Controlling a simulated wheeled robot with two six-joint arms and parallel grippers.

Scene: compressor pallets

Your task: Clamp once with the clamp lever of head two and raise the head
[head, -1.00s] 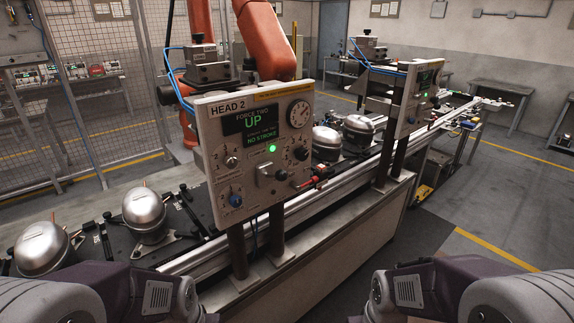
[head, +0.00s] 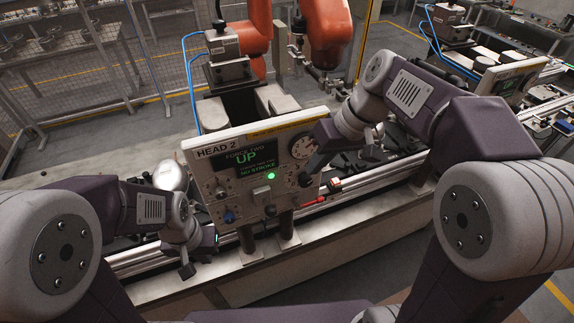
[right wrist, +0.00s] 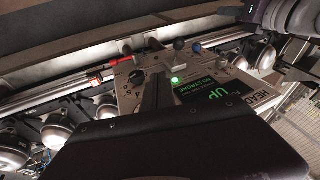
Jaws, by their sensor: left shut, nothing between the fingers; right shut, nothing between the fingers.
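The HEAD 2 panel (head: 215,172) stands in the middle of the head view. Its screen (head: 250,158) reads FORCE TWO, UP and NO STROKE, and a green lamp (head: 271,176) is lit. A red-handled lever (head: 313,201) sticks out by the panel's lower right edge; which control is the clamp lever I cannot tell for sure. My right gripper (head: 305,179) is shut and empty at the panel's right side, close to a black knob; contact is unclear. The right wrist view shows the panel (right wrist: 130,80) upside down beyond the dark fingers. My left gripper (head: 187,270) is shut and empty, low left of the panel.
A silver compressor (head: 170,175) sits on the line behind my left arm. The conveyor rail (head: 390,172) runs behind the panel and two dark posts carry the panel. An orange robot arm (head: 330,35) stands behind. Another head panel (head: 505,80) is at upper right.

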